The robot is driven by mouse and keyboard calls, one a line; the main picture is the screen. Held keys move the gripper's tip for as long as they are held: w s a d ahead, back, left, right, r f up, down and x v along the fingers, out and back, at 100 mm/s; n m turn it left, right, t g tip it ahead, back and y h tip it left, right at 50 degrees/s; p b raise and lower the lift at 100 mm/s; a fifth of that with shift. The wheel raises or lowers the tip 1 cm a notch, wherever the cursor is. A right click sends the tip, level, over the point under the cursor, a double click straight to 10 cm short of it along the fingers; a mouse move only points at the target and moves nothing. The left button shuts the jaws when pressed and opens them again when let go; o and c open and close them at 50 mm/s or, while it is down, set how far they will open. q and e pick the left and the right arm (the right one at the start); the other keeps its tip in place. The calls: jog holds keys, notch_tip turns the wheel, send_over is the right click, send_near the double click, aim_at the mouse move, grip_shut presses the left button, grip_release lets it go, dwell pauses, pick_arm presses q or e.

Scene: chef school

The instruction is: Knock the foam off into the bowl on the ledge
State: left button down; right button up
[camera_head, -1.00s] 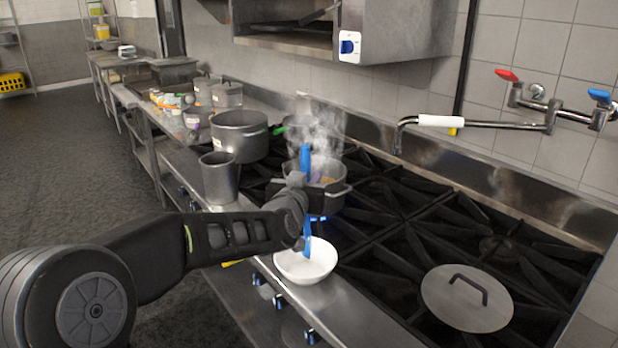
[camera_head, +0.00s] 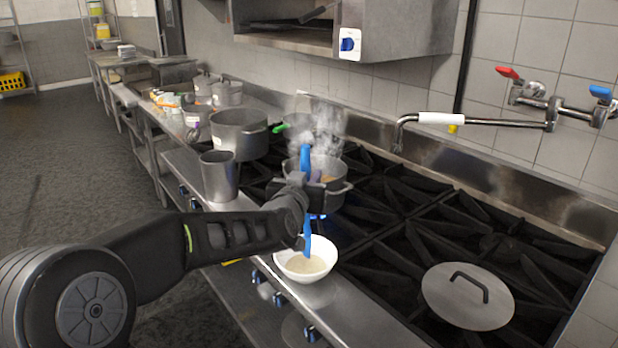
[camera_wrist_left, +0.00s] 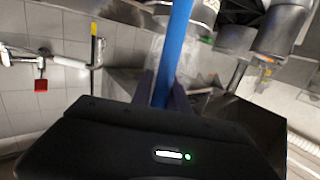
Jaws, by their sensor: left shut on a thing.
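My left gripper (camera_head: 304,198) is shut on a blue-handled tool (camera_head: 306,158), held upright over the stove's front ledge. The blue handle also runs up through the left wrist view (camera_wrist_left: 172,50). The tool's lower end reaches down to the white bowl (camera_head: 323,242), at its back rim or just inside; I cannot tell if it touches. Beige foam (camera_head: 306,264) lies in the bowl. The bowl stands on the steel ledge (camera_head: 352,308). A steaming pot (camera_head: 333,196) with food in it stands on a lit burner behind the gripper. My right gripper is not in view.
A steel lid (camera_head: 468,297) lies on the grates at right. A tall metal container (camera_head: 219,178) and a large pot (camera_head: 239,134) stand left of the burner. A pot-filler tap (camera_head: 480,122) reaches out from the wall. The middle grates are bare.

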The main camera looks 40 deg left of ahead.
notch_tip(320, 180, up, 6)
jog(key=p, duration=0.5)
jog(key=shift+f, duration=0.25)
dwell(0.6)
